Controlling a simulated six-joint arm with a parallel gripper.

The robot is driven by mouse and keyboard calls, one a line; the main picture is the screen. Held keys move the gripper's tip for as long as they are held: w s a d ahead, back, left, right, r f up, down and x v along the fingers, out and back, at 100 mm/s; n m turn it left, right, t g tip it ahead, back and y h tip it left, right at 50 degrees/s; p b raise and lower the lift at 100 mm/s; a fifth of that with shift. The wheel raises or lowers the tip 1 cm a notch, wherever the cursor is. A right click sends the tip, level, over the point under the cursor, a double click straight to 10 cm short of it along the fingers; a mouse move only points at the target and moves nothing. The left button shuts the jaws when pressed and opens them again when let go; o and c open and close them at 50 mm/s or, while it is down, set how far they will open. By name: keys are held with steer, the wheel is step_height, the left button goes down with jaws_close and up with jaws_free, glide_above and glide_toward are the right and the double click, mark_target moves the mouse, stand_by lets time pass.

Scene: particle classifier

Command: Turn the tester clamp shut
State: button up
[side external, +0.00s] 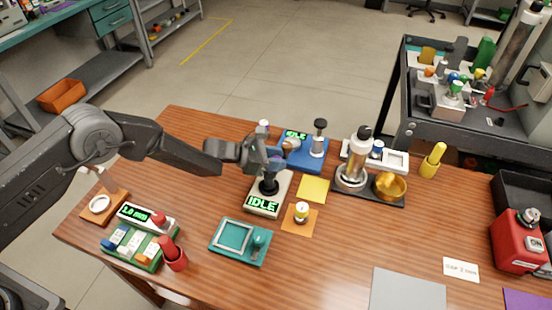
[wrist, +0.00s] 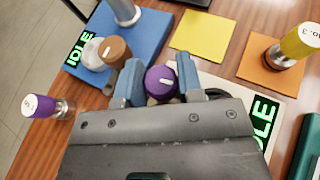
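A purple knob (wrist: 161,82) with a white mark sits between the fingers of my gripper (wrist: 160,80) in the wrist view. The fingers stand close on both sides of it; I cannot tell whether they press on it. In the side view my gripper (side external: 268,164) is over a pale tester (side external: 284,187) with a black round part and a green IDLE display (side external: 263,205). A blue device (side external: 310,160) behind it also reads IDLE; a brown knob (wrist: 115,49) with a white mark is on it. The pale tester is partly hidden by my gripper.
A yellow-topped vial (side external: 302,212) stands on an orange pad, right of the pale tester. A yellow pad (side external: 314,190) lies empty. A purple-topped vial (wrist: 42,106) stands left of my gripper. A teal tray (side external: 229,255) is in front. A silver canister (side external: 352,175) is at right.

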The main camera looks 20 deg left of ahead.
steer(key=c, duration=0.4)
steer(key=shift+m+g+h, duration=0.4)
steer(key=shift+m+g, duration=0.3)
steer(key=shift+g, duration=0.1)
steer(key=o, duration=0.6)
steer(key=shift+o, duration=0.2)
steer(key=v, duration=1.4)
